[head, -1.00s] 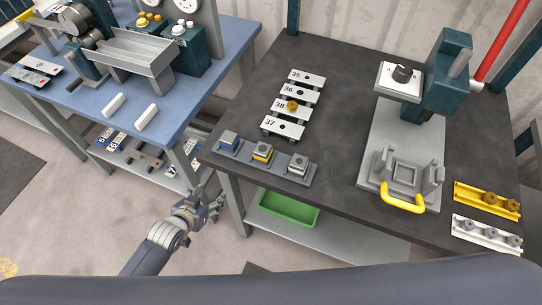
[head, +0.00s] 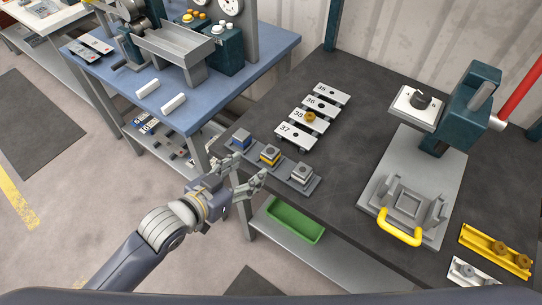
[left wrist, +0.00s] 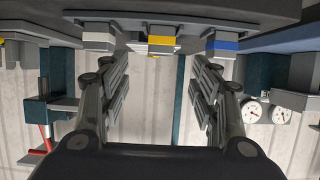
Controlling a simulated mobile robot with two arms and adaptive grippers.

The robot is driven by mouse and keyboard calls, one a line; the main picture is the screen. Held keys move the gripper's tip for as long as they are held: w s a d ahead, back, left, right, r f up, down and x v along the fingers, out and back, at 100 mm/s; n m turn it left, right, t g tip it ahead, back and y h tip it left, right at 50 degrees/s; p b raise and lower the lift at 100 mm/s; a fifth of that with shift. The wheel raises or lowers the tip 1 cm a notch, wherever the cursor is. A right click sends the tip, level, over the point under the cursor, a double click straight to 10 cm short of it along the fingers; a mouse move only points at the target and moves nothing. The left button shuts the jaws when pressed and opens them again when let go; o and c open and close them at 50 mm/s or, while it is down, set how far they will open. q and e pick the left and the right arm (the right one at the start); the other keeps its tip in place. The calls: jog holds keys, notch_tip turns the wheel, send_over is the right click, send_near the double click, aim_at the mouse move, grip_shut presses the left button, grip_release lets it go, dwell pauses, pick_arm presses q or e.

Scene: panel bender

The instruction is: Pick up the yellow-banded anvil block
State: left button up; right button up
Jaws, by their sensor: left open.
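The yellow-banded anvil block (head: 270,154) sits in the middle of a grey holder strip (head: 284,173) at the dark bench's near-left edge. A blue-banded block (head: 241,139) is on its left and a plain grey-white block (head: 301,172) on its right. My left gripper (head: 243,182) is just off the bench edge, close to the strip, open and empty. In the left wrist view the yellow-banded block (left wrist: 161,42) appears at the top, between the open fingers (left wrist: 160,85) but beyond them. The blue-banded block also shows there (left wrist: 222,45). My right gripper is out of view.
Numbered plates (head: 309,117) lie behind the strip; one carries a brass knob. A press fixture with a yellow handle (head: 399,228) stands to the right. A green bin (head: 295,219) is on the lower shelf. A blue bench (head: 188,88) stands at the left.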

aim_at(269, 153)
pick_arm(q)
jog(key=x, duration=0.4)
jog(key=shift+w+f, duration=0.1)
jog(key=shift+w, duration=0.25)
jog(key=shift+w+d+p, duration=0.35)
jog(key=shift+d+p, duration=0.05)
jog(key=shift+p, duration=0.05)
jog(key=p+x, duration=0.1)
jog(key=x, duration=0.2)
jog(key=shift+w+d, duration=0.1)
jog(key=shift+w, duration=0.05)
jog(key=shift+w+d+f, duration=0.2)
jog(key=shift+w+d, duration=0.1)
jog(key=shift+w, duration=0.1)
jog(key=shift+c, duration=0.3)
grip_shut()
jog(key=shift+r, duration=0.1)
